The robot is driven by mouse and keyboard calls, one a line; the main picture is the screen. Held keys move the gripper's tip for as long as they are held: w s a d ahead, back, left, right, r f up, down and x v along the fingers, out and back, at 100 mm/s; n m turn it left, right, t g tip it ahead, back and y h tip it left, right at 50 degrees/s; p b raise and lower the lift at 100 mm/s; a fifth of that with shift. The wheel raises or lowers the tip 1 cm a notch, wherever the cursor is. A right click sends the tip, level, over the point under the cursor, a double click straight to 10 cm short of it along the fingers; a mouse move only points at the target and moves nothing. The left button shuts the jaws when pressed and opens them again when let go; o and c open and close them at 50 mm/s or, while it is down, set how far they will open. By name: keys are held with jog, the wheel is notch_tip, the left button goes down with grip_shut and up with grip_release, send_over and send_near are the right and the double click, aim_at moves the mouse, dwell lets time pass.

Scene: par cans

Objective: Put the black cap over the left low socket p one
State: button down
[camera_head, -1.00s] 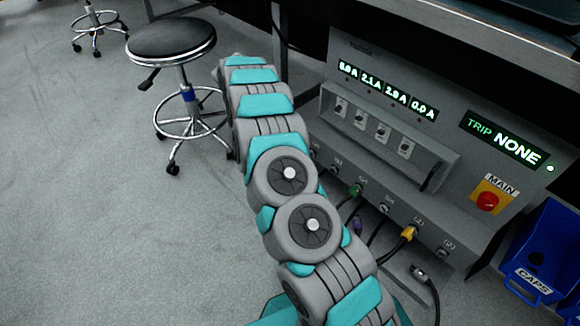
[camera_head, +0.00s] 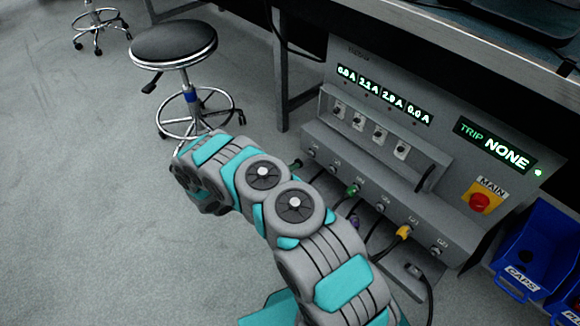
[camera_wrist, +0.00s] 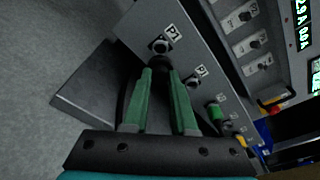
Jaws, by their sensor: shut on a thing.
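The socket labelled P1 (camera_wrist: 160,46) is a round opening on the grey panel's low ledge, just beyond my fingertips in the wrist view. My gripper (camera_wrist: 161,74) has two green fingers shut on a small dark thing, the black cap (camera_wrist: 165,65), mostly hidden between them. The cap lies just below P1 in the picture; I cannot tell whether they touch. In the head view my gripper (camera_head: 294,164) is a small green tip at the ledge's left end, mostly behind my arm.
The P2 socket (camera_wrist: 193,83) is close to the right finger. A green plug (camera_head: 352,189) and a yellow plug (camera_head: 404,231) with dark cables follow along the ledge. A blue caps bin (camera_head: 535,250) stands at right, a stool (camera_head: 173,45) at left.

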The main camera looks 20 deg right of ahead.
aim_at(300, 161)
jog(key=x, duration=0.5)
jog(key=shift+w+r, duration=0.25)
jog(key=shift+w, duration=0.1)
jog(key=shift+w+d+b, duration=0.2)
jog(key=shift+d+b, duration=0.2)
jog(key=shift+b, duration=0.7)
dwell(1.5)
jog(key=shift+b, duration=0.45)
dwell(1.0)
jog(key=shift+w+d+b, duration=0.2)
jog(key=shift+d+b, duration=0.2)
jog(key=shift+d, duration=0.25)
dwell(0.9)
jog(key=c, duration=0.7)
grip_release()
jog(key=shift+o, duration=0.2)
jog(key=shift+p+v, duration=0.35)
jog(key=shift+v, duration=3.6)
